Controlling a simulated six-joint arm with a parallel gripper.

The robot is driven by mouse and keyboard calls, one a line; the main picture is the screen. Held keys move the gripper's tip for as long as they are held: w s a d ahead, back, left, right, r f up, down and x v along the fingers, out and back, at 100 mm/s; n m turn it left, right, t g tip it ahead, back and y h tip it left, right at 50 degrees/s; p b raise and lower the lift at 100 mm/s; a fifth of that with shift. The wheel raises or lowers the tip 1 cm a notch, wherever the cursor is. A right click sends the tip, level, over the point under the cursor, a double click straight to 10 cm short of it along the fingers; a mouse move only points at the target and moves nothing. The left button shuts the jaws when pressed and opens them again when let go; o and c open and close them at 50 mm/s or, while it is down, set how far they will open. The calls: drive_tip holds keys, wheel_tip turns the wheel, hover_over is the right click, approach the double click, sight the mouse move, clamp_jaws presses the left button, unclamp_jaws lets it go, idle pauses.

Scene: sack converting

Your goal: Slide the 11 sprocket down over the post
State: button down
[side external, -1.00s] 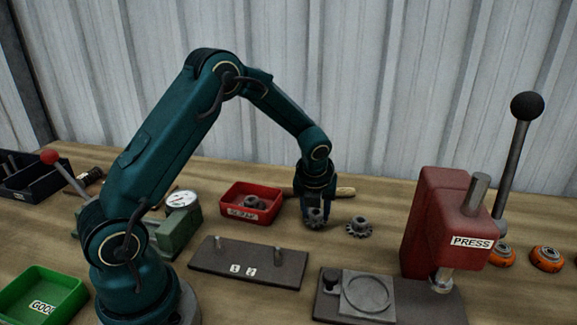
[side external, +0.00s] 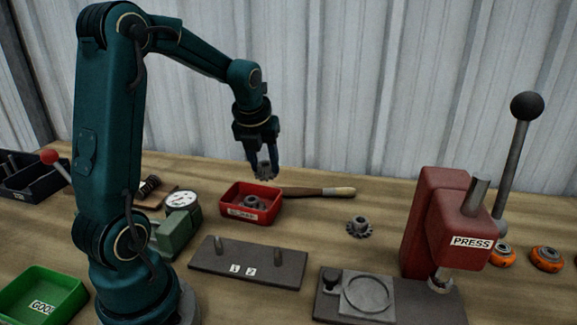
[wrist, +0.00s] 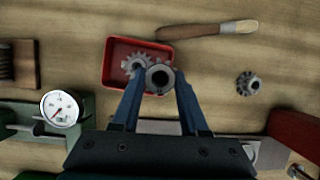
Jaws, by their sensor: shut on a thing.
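My gripper (side external: 264,160) is shut on a grey toothed sprocket (side external: 266,168), held in the air above and just behind the red tray. In the wrist view the round bored hub of the held sprocket (wrist: 159,77) shows between the fingertips. A dark plate (side external: 225,263) lies at the front with two short upright posts, a left post (side external: 219,246) and a right post (side external: 251,256), and labels 1 and 2 on its front. Both posts are bare and well apart from the held sprocket. The tooth count is too small to read.
The red tray (side external: 232,214) holds another sprocket (wrist: 134,64). A further sprocket (side external: 359,228) lies on the table beside a brush (side external: 320,191). A dial gauge (side external: 183,199) stands left of the plate. The red press (side external: 440,220) stands at the right, a green tray (side external: 45,295) front left.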

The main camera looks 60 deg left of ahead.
idle(0.4)
drive_tip(key=shift+s+d+f+n+g+y, duration=0.15)
drive_tip(key=shift+s+n, duration=0.1)
drive_tip(key=shift+n, duration=0.35)
drive_tip(key=shift+s+d+f+n+g+y, duration=0.15)
drive_tip(key=shift+s+n, duration=0.1)
drive_tip(key=shift+n, duration=0.35)
drive_tip(key=s+d+n+g, duration=0.35)
drive_tip(key=s+n, duration=0.25)
drive_tip(key=n, duration=0.3)
drive_tip(key=n+g, duration=0.3)
drive_tip(key=n, duration=0.4)
hover_over(220, 239)
drive_tip(key=shift+s+a+r+t+h, duration=0.1)
drive_tip(key=shift+a+r+t+h, duration=0.2)
drive_tip(key=shift+r+h, duration=0.1)
drive_tip(key=shift+d, duration=0.25)
drive_tip(key=shift+f, duration=3.45)
